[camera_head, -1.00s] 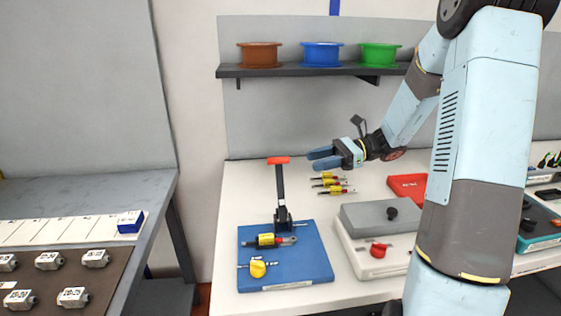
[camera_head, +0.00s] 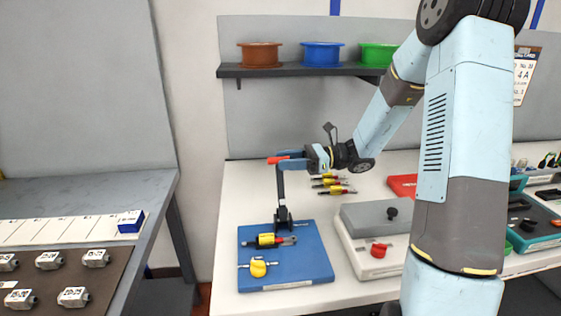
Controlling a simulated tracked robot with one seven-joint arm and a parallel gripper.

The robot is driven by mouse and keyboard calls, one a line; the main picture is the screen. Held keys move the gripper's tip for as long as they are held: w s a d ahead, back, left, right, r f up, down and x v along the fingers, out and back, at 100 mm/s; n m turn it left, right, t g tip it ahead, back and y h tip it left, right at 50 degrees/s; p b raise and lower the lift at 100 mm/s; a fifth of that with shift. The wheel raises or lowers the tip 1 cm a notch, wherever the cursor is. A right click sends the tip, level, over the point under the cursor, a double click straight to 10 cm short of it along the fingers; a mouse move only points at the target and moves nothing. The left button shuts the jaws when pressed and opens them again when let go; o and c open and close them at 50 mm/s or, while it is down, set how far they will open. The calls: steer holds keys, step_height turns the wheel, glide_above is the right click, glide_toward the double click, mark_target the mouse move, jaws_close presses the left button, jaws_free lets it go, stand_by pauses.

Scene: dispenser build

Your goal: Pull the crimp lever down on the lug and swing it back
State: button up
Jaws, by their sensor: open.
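The crimp lever (camera_head: 280,188) stands upright on a blue base plate (camera_head: 315,275), with a red handle (camera_head: 277,160) across its top. My gripper (camera_head: 284,160) is at the lever's top, its blue fingers open and level with the red handle. The fingers overlap the handle in this view; I cannot tell whether they touch it. A yellow knob (camera_head: 258,268) sits near the front of the plate.
Several yellow and black pieces (camera_head: 333,184) lie behind on the white table. A grey-topped box (camera_head: 375,217) with a red knob (camera_head: 379,250) stands right of the plate. A shelf (camera_head: 300,70) with spools is above. The table left of the lever is clear.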

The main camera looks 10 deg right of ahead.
mark_target(276, 160)
steer(key=shift+a, duration=1.65)
steer(key=shift+c, duration=0.2)
jaws_close()
